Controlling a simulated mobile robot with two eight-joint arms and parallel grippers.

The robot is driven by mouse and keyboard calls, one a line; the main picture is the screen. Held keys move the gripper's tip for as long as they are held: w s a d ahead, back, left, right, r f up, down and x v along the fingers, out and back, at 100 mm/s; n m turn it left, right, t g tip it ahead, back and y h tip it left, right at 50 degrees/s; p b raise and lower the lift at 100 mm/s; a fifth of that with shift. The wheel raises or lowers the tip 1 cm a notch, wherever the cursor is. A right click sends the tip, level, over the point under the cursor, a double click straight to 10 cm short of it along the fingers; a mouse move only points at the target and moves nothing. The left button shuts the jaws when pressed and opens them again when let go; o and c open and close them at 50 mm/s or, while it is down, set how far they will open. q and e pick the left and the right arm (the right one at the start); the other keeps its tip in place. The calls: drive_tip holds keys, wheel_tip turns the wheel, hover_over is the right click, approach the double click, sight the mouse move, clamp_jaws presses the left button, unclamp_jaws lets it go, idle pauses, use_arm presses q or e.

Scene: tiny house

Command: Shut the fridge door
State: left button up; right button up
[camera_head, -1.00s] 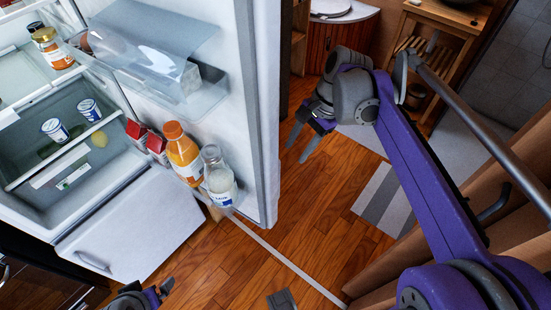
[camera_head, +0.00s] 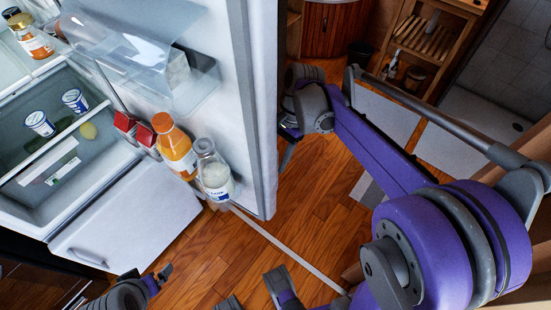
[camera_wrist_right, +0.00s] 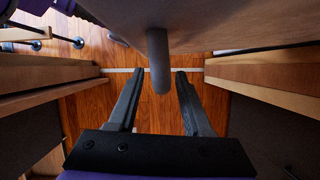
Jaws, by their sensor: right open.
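The fridge door (camera_head: 258,120) stands wide open, its inner side and shelves facing my head camera. The fridge (camera_head: 60,130) is open at the left, with its lit interior showing. My right gripper (camera_head: 288,155) is just beyond the door's free edge, on its outer side, and is partly hidden by the door. In the right wrist view my right gripper (camera_wrist_right: 158,100) is open, and a grey rounded bar (camera_wrist_right: 159,60) shows between and above its fingers, below a large pale surface; contact cannot be told. My left gripper (camera_head: 158,278) is low at the bottom left, its opening unclear.
The door shelf holds an orange bottle (camera_head: 174,150), a milk bottle (camera_head: 213,172) and red cartons (camera_head: 125,122). A lower drawer (camera_head: 125,220) is shut. A wooden rack (camera_head: 425,40) stands at the back right.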

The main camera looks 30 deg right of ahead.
drive_tip(key=shift+a+f, duration=0.15)
drive_tip(key=shift+f, duration=0.15)
clamp_jaws()
idle(1.3)
